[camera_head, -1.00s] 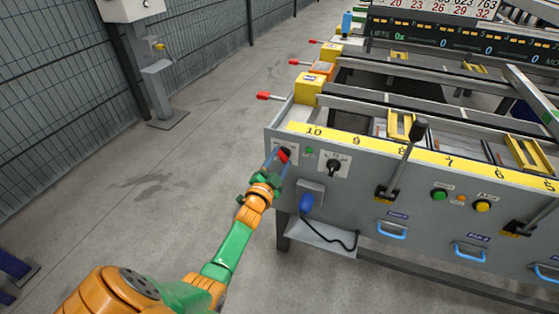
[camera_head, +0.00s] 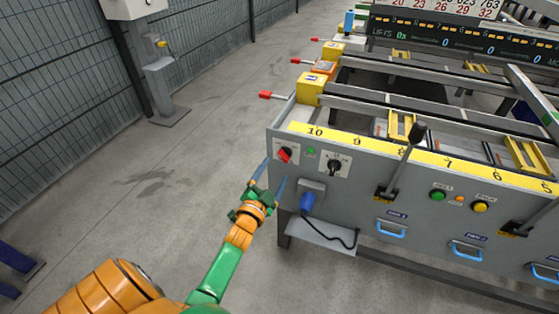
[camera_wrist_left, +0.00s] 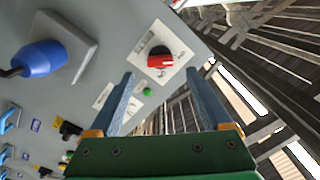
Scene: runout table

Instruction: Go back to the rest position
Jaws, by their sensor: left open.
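My left gripper (camera_head: 272,177) is open and empty in the head view, its two blue fingers apart just in front of the table's grey front panel. It points at the red rotary switch (camera_head: 285,155) at the panel's left end, with a gap between them. In the left wrist view, the left gripper (camera_wrist_left: 160,92) shows its blue fingers spread wide, and the red switch (camera_wrist_left: 160,61) on its white plate lies beyond them, clear of both fingers. My right gripper is in neither view.
A blue plug (camera_head: 306,201) with a black cable sits just right of the gripper. A black-knobbed lever (camera_head: 405,155) stands out from the panel (camera_head: 360,190). Blue handles (camera_head: 391,229) line its lower part.

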